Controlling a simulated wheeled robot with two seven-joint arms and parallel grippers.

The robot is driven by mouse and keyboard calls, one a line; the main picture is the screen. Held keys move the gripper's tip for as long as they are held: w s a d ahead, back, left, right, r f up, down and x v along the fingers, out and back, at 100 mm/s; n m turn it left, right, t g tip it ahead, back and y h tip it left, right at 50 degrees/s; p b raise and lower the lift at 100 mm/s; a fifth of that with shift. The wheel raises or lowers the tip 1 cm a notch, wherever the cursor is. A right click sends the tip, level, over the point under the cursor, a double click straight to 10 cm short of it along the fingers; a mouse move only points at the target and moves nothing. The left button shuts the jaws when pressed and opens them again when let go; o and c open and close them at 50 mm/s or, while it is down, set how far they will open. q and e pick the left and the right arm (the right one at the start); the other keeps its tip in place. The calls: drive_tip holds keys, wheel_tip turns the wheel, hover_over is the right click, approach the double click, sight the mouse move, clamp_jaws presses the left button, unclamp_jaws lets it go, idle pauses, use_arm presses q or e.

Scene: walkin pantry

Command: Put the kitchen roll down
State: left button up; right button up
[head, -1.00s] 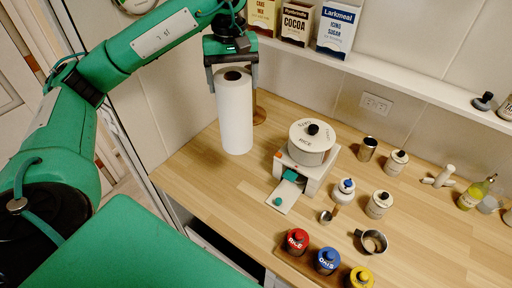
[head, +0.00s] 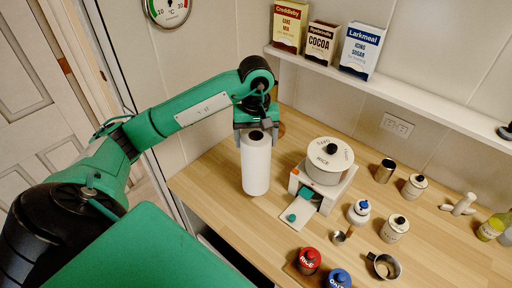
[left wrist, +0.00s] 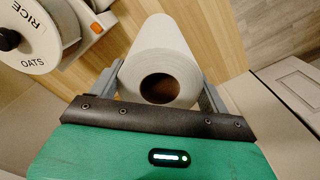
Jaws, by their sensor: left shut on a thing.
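The white kitchen roll (head: 256,168) stands upright over the left part of the wooden counter in the head view. My left gripper (head: 257,138) is shut around its upper end from above. In the left wrist view the roll (left wrist: 165,55) sits between the two fingers of the gripper (left wrist: 162,88), its brown core facing the camera. The roll's lower end is at or just above the counter; I cannot tell whether it touches. My right gripper is in neither current view.
A white dispenser with a round lidded drum (head: 329,162) stands just right of the roll. Several jars, a metal cup (head: 385,170) and a measuring cup (head: 383,265) stand further right. A shelf (head: 400,92) with boxes runs along the wall. The counter's left end (head: 200,180) is bare.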

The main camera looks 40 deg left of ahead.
sight(256, 163)
use_arm(q)
drive_tip(key=shift+f+p, duration=0.7)
drive_tip(key=shift+f, duration=1.6)
drive_tip(key=shift+f, duration=0.1)
drive_tip(key=o, duration=1.4)
drive_tip(key=shift+c, duration=0.2)
